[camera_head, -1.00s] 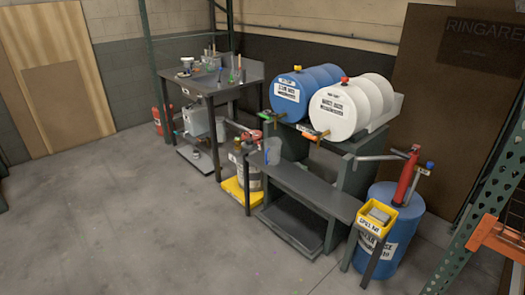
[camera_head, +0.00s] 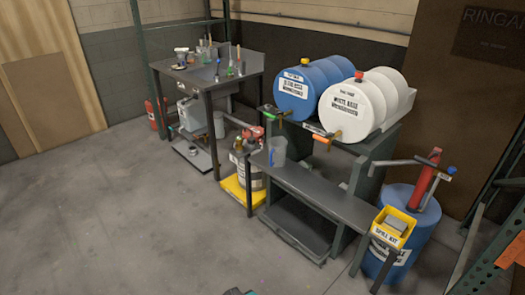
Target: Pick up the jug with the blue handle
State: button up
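A small translucent jug (camera_head: 278,150) stands upright on the grey shelf (camera_head: 315,193) in front of the drum rack, at its left end. A bit of blue shows on the jug's left side and looks like its handle. The jug is below the blue drum (camera_head: 310,88) and its tap. It is small in this view, so its contents cannot be told. My gripper's fingers are not in view. Only a small dark and teal piece shows at the bottom edge, and I cannot tell for sure what it is.
A white drum (camera_head: 368,105) lies beside the blue one. A yellow spill kit box (camera_head: 393,228) and an upright blue drum (camera_head: 405,255) with a red pump stand at right. A dark workbench (camera_head: 195,78) stands at back left. The floor (camera_head: 120,215) in front is clear.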

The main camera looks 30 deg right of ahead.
aim_at(276, 155)
jog(key=u, duration=0.3)
jog(key=i, duration=1.05)
jog(key=u, duration=0.1)
